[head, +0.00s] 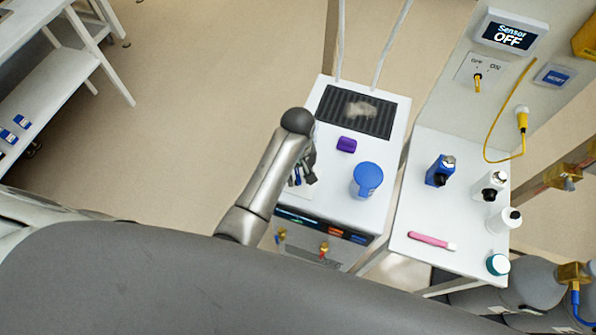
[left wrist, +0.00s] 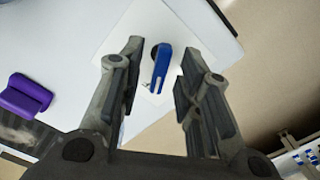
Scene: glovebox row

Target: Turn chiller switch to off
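The chiller (head: 335,205) is a white cabinet with a dark grille on top and a lit panel and brass fittings at its front. Its switch shows in the left wrist view as a blue lever (left wrist: 162,68) on a white plate (left wrist: 140,50). In the head view my arm largely hides the switch. My left gripper (head: 308,172) is low over the chiller's top left part. In the left wrist view the left gripper (left wrist: 158,75) is open, with one finger on each side of the blue lever and gaps to both. My right gripper is not in view.
A purple object (head: 346,145) and a blue lidded container (head: 367,180) stand on the chiller close to my gripper. A side table (head: 415,215) at right holds several bottles and a pink tool. Above it, a wall panel has a yellow switch (head: 477,83) and a "Sensor OFF" display (head: 508,36).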

